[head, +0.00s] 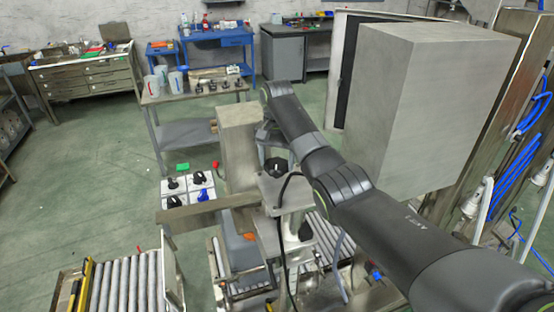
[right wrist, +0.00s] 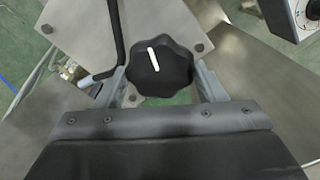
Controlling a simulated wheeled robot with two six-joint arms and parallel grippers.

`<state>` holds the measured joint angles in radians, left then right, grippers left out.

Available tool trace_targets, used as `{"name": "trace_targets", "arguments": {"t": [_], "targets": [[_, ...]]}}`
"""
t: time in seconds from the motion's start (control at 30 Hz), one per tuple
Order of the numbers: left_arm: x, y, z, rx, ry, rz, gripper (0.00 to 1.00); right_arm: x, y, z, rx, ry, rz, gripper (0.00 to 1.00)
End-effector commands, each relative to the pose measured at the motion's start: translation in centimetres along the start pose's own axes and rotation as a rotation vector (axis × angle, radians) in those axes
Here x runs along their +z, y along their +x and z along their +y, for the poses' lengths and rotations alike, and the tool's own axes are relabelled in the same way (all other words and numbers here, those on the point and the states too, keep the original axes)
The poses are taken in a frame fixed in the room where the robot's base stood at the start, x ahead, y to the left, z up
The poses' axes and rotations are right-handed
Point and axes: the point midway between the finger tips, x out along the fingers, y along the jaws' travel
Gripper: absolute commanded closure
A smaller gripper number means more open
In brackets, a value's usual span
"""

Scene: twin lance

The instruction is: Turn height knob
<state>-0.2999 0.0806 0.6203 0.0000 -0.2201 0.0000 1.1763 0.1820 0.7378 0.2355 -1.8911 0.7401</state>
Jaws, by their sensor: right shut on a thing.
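The height knob (right wrist: 160,70) is a black lobed knob with a white line on its top, on a grey metal plate (right wrist: 168,22) with bolts. In the right wrist view my right gripper (right wrist: 160,84) has its grey fingers on both sides of the knob, shut on it. In the head view the knob (head: 275,165) shows dark and small on top of the metal machine, below my right gripper (head: 270,148), whose fingers are partly hidden by the arm and a grey post. My left gripper is not in view.
A black bent rod (right wrist: 114,40) stands close left of the knob. A grey upright post (head: 238,150) and a large grey box (head: 425,100) flank the arm. White plates with black and blue knobs (head: 188,188) lie to the left. A roller conveyor (head: 125,285) is at lower left.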

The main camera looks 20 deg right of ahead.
Motion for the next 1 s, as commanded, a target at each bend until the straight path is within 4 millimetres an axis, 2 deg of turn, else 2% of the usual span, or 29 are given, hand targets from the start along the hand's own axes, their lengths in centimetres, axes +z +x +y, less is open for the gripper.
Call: {"name": "trace_targets", "arguments": {"t": [0.37,1.0], "targets": [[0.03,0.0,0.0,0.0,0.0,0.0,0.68,-0.04,0.0,-0.09,-0.001,-0.169,0.001,0.59],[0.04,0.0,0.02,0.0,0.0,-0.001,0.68,0.06,-0.04,-0.32,-0.001,-0.767,0.002,0.59]]}}
